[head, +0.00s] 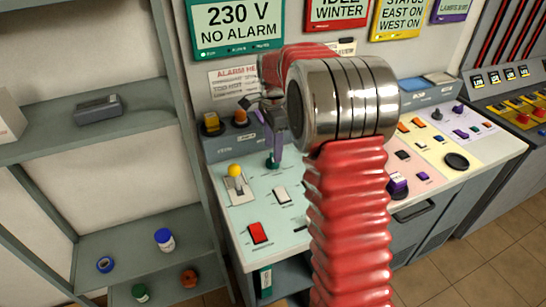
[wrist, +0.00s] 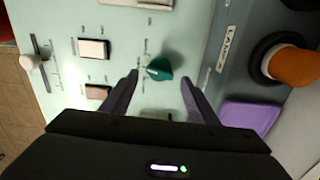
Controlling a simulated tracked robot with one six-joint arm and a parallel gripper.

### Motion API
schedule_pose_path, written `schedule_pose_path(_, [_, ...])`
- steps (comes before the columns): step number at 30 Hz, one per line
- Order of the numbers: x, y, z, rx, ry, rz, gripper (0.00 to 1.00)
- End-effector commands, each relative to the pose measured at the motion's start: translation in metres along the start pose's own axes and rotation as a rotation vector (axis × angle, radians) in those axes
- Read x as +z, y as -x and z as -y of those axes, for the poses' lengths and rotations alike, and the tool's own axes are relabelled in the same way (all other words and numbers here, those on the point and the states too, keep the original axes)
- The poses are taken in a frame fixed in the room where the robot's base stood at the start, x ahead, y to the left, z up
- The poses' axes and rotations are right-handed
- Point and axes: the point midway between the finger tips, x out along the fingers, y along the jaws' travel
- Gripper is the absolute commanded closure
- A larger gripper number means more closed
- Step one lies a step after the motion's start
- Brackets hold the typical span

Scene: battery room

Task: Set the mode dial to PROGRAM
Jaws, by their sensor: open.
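A green rotary dial (wrist: 159,69) with a pointed grip sits on the pale green panel, with small marks around it that are too small to read. It also shows in the head view (head: 272,163), partly behind my gripper. I cannot read a label that names it the mode dial. My gripper (wrist: 159,80) is open, its two dark purple fingers on either side of the dial with gaps to it. In the head view my gripper (head: 274,145) hangs over the back of the panel, partly hidden by my red arm.
A yellow-knobbed lever (head: 234,171), a white rocker (head: 281,194) and a red rocker (head: 257,232) share the pale green panel (head: 238,215). An orange knob (wrist: 290,64) and a purple block (wrist: 250,115) are close by on the grey rear strip. Grey shelves (head: 140,235) stand left.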

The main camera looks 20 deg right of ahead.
Motion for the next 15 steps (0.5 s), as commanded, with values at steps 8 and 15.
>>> schedule_pose_path(8, [0.000,-0.038,0.000,0.001,0.000,0.000,0.46])
schedule_pose_path(15, [0.000,-0.046,0.000,0.000,0.000,0.000,0.46])
